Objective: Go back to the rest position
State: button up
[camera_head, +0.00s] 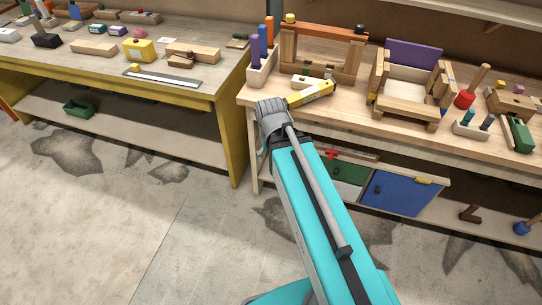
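My teal arm reaches up from the bottom of the head view to a grey ribbed joint at the front edge of the right workbench (345,106). No gripper fingers can be made out beyond this joint, so I cannot see whether my gripper holds anything. A yellow bar with dark markings (312,93) shows just right of the grey joint, over the bench top. I cannot tell whether the joint touches it.
A wooden frame (328,32) and a wooden cradle with a purple board (412,55) stand on the right bench. A red-headed mallet (466,98) and a green plane (519,133) lie farther right. The left bench (222,75) holds several tools. The concrete floor (120,230) at lower left is clear.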

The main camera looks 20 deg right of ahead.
jog(key=shift+s+a, duration=0.15)
jog(key=shift+r+p, duration=0.65)
jog(key=shift+p, duration=0.05)
dwell(1.3)
